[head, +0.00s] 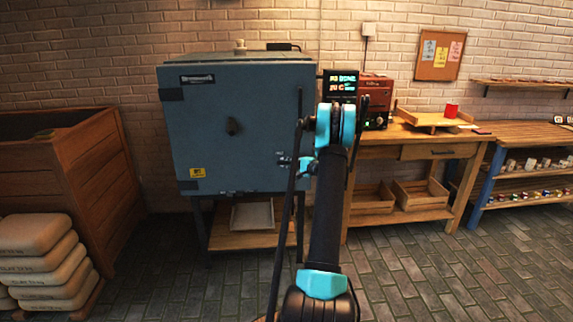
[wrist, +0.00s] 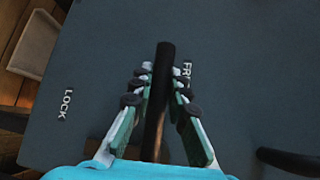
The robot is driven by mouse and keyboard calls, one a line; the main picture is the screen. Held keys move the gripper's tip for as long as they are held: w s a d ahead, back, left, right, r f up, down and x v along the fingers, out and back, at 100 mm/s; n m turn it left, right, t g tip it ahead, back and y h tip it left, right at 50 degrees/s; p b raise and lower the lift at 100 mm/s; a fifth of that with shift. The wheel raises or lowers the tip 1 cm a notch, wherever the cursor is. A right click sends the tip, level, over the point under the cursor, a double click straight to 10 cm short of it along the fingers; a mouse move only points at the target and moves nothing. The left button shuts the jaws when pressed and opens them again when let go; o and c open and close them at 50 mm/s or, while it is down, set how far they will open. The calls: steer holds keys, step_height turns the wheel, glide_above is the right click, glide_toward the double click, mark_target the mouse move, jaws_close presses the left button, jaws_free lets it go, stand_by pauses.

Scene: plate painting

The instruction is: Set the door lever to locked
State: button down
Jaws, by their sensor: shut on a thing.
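The door lever (wrist: 165,75) is a dark rod in the wrist view. My gripper (wrist: 152,90) is shut on it, with the fingers on both sides and the tip sticking out beyond them. The lever's tip lies beside the FREE label (wrist: 187,72), which is partly hidden. The LOCK label (wrist: 67,104) is at the left, well away from the lever. In the head view my gripper (head: 286,160) is at the right part of the blue-grey kiln door (head: 220,150). The lever cannot be made out there.
A dark knob-like part (wrist: 290,162) sticks out at lower right in the wrist view. A tray (head: 252,216) lies on the shelf under the kiln. A wooden bench (head: 425,137) stands right, a wooden bin (head: 80,160) left. The brick floor in front is partly clear.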

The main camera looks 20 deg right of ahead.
steer(key=shift+f, duration=0.1)
steer(key=shift+d+f+n+g+h, duration=0.1)
steer(key=shift+f+n+g+h, duration=0.6)
steer(key=shift+f+n, duration=0.1)
steer(key=f+n+g+h, duration=0.1)
steer(key=d+f+n+g+h, duration=0.1)
steer(key=h, duration=0.1)
steer(key=d+f+n+h, duration=0.1)
steer(key=f, duration=0.1)
steer(key=shift+s+d+g+h, duration=0.2)
steer(key=shift+s+g+h, duration=0.1)
steer(key=shift+s+g, duration=0.1)
steer(key=shift+s+d+f+n+g+h, duration=0.3)
steer(key=shift+d+n+h, duration=0.35)
steer(key=shift+d+h, duration=0.3)
steer(key=shift+s+d+f+n+g+h, duration=0.15)
steer(key=shift+d+f+n+g+h, duration=0.2)
steer(key=shift+d+n+h, duration=0.6)
steer(key=shift+s+d+f+n+g+h, duration=0.3)
steer(key=shift+d+h, duration=0.4)
steer(key=shift+h, duration=0.6)
steer(key=c, duration=1.4)
jaws_free()
steer(key=shift+f, duration=0.1)
steer(key=shift+c, duration=0.2)
